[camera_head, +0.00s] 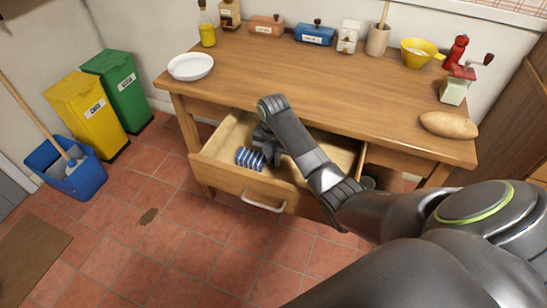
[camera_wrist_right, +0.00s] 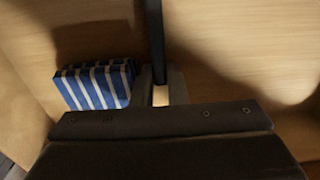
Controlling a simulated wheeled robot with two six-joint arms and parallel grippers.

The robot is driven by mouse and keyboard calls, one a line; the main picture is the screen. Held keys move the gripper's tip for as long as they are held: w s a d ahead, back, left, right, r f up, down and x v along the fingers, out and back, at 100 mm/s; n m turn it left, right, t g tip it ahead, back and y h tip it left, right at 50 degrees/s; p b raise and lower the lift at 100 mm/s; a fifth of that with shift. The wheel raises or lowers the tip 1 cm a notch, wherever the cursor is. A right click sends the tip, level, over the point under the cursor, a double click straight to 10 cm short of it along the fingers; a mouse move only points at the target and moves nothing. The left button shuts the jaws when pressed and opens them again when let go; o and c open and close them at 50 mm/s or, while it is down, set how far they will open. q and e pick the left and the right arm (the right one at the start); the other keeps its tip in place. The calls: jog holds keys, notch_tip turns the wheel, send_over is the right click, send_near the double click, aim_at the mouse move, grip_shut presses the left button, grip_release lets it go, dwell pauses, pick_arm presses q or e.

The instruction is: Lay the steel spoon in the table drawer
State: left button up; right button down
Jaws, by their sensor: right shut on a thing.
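The table drawer (camera_head: 225,178) is pulled open under the wooden table. My right arm reaches down into it from the right. My right gripper (camera_head: 271,158) is low inside the drawer, beside a blue and white striped thing, and it also shows in the right wrist view (camera_wrist_right: 160,92). It is shut on a long, narrow, dark bar (camera_wrist_right: 154,35), which I take to be the steel spoon, in shadow. The spoon's bowl cannot be made out. In the head view the arm hides the spoon. My left gripper is not in view.
The striped blue and white thing (camera_wrist_right: 97,85) lies in the drawer close to the right gripper. The drawer floor (camera_wrist_right: 225,50) around is mostly bare.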

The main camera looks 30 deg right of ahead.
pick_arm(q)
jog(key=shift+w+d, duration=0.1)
pick_arm(e)
jog(key=shift+r, duration=0.1)
jog(key=c, duration=1.7)
grip_release()
